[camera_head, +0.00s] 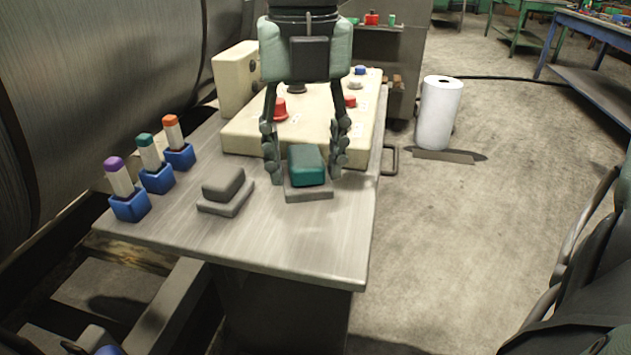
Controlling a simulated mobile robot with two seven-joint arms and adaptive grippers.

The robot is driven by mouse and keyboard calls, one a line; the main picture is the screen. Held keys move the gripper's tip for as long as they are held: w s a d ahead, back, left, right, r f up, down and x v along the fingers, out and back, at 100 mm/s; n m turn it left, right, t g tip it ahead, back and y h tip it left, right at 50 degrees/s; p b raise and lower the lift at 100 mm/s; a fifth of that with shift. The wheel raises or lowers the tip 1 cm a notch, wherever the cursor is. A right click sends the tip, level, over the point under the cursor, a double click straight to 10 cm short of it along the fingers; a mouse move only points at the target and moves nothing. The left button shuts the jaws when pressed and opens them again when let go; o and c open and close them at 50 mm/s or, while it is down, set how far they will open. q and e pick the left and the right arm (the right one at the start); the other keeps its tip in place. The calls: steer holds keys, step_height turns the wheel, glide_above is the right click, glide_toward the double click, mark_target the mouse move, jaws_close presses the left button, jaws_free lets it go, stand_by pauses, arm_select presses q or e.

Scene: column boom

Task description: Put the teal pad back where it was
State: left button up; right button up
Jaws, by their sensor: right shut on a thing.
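The teal pad (307,167) is a rounded block at the middle of the metal table. My right gripper (307,174) comes down from above, with one finger on each side of the pad, and is shut on it. The pad is at a flat grey base (309,194); I cannot tell whether it rests on the base or hangs just above it. A grey pad (223,182) sits on a similar base (226,205) to the left. My left gripper does not show.
Three blue holders with purple (113,163), green (145,140) and orange (170,119) topped sticks stand on the table's left. A cream control panel (245,133) with red knobs lies behind the pad. The front of the tabletop (290,247) is clear. A white roll (440,113) stands on the floor.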

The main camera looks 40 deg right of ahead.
mark_target(316, 189)
steer(key=shift+s+d+f, duration=0.15)
steer(key=shift+d+f, duration=0.35)
steer(key=shift+d, duration=0.15)
step_height(316, 189, down, 3)
steer(key=shift+f, duration=0.4)
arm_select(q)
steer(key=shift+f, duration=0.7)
